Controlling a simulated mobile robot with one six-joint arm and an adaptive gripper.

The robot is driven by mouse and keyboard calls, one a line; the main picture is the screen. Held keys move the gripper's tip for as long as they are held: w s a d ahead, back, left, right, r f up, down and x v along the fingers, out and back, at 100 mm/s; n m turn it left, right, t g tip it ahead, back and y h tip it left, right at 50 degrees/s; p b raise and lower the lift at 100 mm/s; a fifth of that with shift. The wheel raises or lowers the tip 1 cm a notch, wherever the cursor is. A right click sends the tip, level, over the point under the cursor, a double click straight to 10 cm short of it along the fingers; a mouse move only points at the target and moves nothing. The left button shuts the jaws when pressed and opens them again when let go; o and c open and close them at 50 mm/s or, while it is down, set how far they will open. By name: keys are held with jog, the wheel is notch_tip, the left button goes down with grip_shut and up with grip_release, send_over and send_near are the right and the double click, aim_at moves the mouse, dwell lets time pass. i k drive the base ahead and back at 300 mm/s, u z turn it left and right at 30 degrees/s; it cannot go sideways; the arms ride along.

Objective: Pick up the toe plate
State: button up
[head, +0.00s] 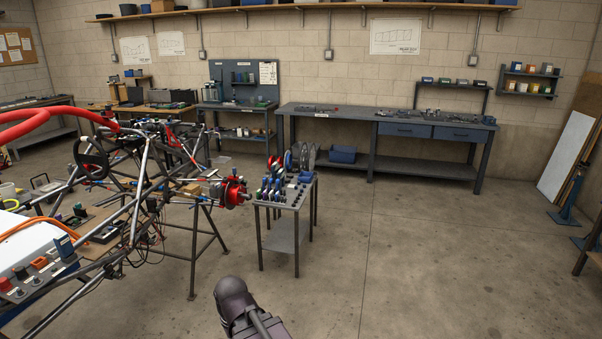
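I cannot pick out the toe plate for certain in the head view; the small parts are too small to tell apart. A small grey cart (289,232) stands right of the chassis, with several small blue, green, red and dark items on its top. Round disc-like parts (290,160) stand upright at its back. A red hub assembly (232,192) sits on the chassis's right end, beside the cart. A dark link of my arm shows at the bottom centre, well in front of the cart. My gripper itself is out of view.
The tube chassis (143,165) with red tubes fills the left, on stands. A long grey workbench (342,115) with a blue bin (343,154) below runs along the back wall. A blue stand (567,200) is at the far right. The concrete floor (425,260) right of the cart is clear.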

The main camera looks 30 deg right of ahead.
aim_at(275, 168)
jog(key=z, duration=0.75)
jog(key=k, duration=1)
jog(key=u, duration=0.05)
jog(key=i, duration=0.85)
